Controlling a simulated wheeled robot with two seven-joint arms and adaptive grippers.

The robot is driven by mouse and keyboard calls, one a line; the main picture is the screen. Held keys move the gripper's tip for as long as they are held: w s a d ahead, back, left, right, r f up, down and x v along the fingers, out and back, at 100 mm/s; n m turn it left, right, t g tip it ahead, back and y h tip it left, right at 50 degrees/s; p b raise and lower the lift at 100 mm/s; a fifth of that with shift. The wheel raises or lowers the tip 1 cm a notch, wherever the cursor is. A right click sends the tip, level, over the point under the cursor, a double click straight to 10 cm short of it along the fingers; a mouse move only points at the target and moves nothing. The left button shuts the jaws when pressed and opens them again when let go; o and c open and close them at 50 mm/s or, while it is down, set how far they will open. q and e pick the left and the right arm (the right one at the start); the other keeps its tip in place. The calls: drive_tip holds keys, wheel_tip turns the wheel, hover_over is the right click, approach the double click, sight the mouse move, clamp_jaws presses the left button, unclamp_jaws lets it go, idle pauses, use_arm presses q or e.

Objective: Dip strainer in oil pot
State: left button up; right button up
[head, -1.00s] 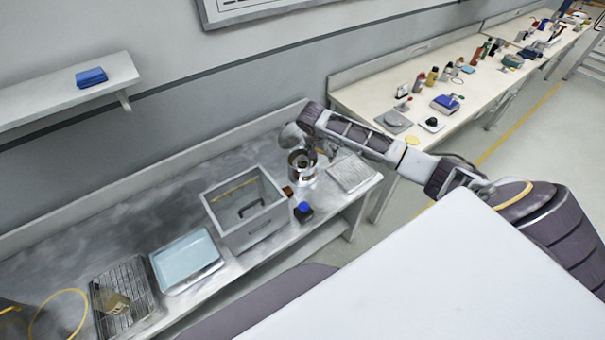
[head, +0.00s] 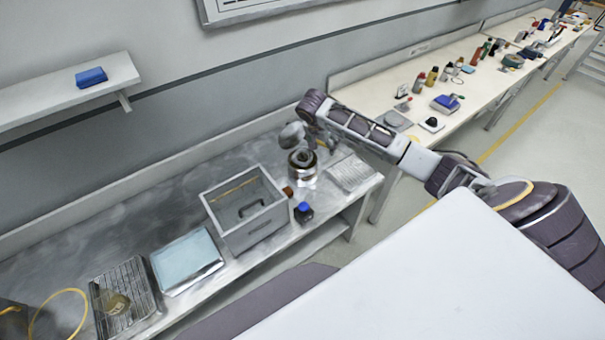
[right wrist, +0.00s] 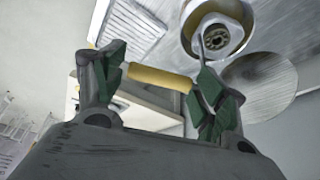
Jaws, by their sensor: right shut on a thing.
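A round metal pot (head: 302,178) stands on the steel bench, and it shows from above in the right wrist view (right wrist: 238,36). My right gripper (right wrist: 150,75) is shut on the yellow handle (right wrist: 160,79) of the strainer. A thin rod runs from the handle toward a round basket (right wrist: 215,36) at the pot's mouth, with a ring-shaped part in it. In the head view the gripper (head: 326,146) is just behind and right of the pot. I cannot tell how deep the basket sits. My left gripper is not in view.
A grey disc (head: 292,134) is behind the pot. A ribbed tray (head: 352,173) is right of it. The bench behind the bin is clear.

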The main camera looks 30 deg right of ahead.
drive_tip(key=shift+r, duration=1.65)
idle(0.8)
drive_tip(key=shift+r, duration=1.85)
drive_tip(key=shift+f, duration=0.1)
